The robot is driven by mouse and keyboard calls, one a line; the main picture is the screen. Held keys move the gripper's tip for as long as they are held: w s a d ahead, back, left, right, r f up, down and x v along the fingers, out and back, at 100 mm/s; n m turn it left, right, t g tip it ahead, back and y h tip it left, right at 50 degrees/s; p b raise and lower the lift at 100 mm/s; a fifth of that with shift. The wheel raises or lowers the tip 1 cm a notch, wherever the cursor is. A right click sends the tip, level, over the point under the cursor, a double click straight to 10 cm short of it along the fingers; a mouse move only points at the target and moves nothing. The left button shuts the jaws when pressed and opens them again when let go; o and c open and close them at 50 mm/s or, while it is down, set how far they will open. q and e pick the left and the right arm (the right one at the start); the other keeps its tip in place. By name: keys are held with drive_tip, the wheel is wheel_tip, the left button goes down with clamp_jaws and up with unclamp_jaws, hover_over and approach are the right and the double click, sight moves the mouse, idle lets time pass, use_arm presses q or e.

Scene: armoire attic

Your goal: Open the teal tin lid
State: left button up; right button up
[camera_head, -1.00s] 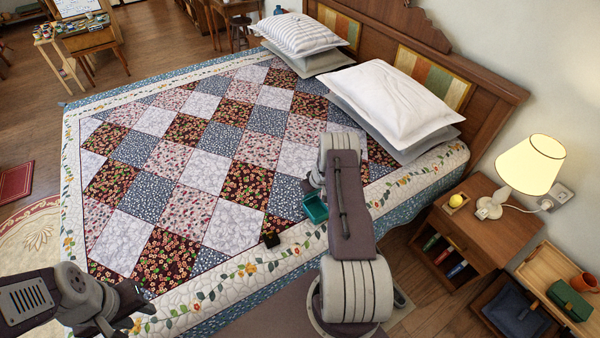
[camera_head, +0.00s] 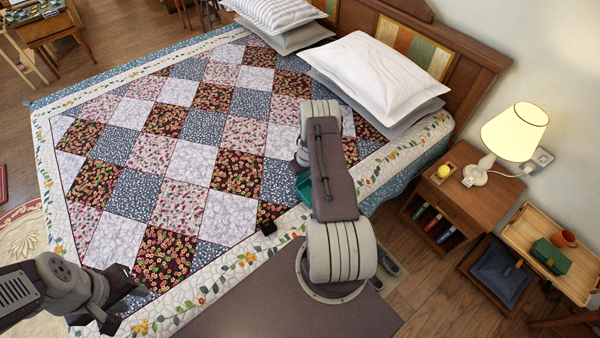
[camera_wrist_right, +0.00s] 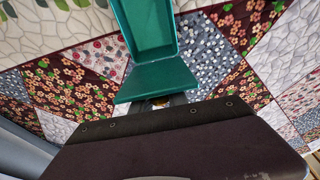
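The teal tin (camera_head: 303,188) lies on the quilt near the bed's front edge, mostly hidden behind my right arm in the head view. In the right wrist view the teal tin (camera_wrist_right: 147,28) shows a recessed part with raised walls and a flat panel (camera_wrist_right: 157,80) meeting it at an angle, so it looks open. My right gripper (camera_wrist_right: 160,102) is at the panel's near edge; its fingers are mostly hidden, and contact is unclear. My left gripper (camera_head: 126,304) is open and empty over the quilt's near left corner, far from the tin.
Pillows (camera_head: 375,78) lie at the headboard. A nightstand (camera_head: 465,195) with a lit lamp (camera_head: 514,133) stands right. A wooden tray (camera_head: 538,223) holds a dark green box (camera_head: 551,257). The quilt's middle is clear.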

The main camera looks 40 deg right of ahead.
drive_tip(key=o, duration=0.4)
drive_tip(key=shift+f, duration=0.1)
drive_tip(key=shift+c, duration=0.2)
drive_tip(key=v, duration=0.9)
drive_tip(key=shift+p, duration=0.4)
